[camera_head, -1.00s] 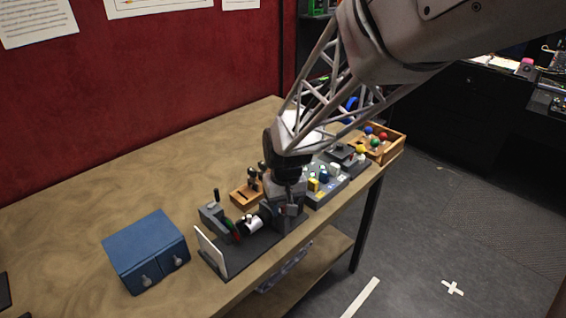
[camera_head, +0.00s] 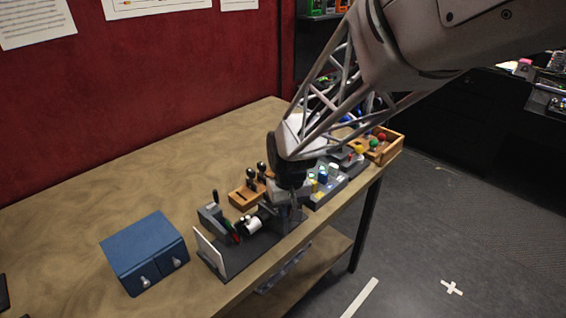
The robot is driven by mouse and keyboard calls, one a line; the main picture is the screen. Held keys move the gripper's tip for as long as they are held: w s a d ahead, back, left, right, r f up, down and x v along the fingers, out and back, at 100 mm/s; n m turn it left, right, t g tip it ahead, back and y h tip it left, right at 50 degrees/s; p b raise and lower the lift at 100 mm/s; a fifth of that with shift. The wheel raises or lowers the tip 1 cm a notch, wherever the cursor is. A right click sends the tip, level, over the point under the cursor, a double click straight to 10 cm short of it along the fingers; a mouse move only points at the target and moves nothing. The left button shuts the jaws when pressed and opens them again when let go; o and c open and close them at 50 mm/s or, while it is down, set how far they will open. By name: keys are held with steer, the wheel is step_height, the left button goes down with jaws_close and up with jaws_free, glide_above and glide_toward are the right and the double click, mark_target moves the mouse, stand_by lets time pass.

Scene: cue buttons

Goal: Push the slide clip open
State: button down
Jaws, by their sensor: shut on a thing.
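A device on a dark base plate (camera_head: 247,252) stands near the table's front edge, with an upright white panel (camera_head: 211,254) at its left end, a white cylinder (camera_head: 248,226) in the middle and a grey part with a lever (camera_head: 213,211) behind. My gripper (camera_head: 289,215) points down over the right end of this base. Its jaws are shut on a small part there, mostly hidden by the gripper. I cannot make out the slide clip itself or whether it is open.
A blue two-drawer box (camera_head: 145,250) stands to the left. A wooden block with dark knobs (camera_head: 246,193) stands behind the device. A grey button panel (camera_head: 328,187) and a wooden tray with coloured balls (camera_head: 386,149) lie to the right. The table's back left is clear.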

steer(key=shift+s+d, duration=0.1)
steer(key=c, duration=1.1)
jaws_free()
steer(key=shift+c, duration=0.2)
steer(key=shift+d+r, duration=0.15)
steer(key=shift+r, duration=3.75)
steer(key=shift+d, duration=0.1)
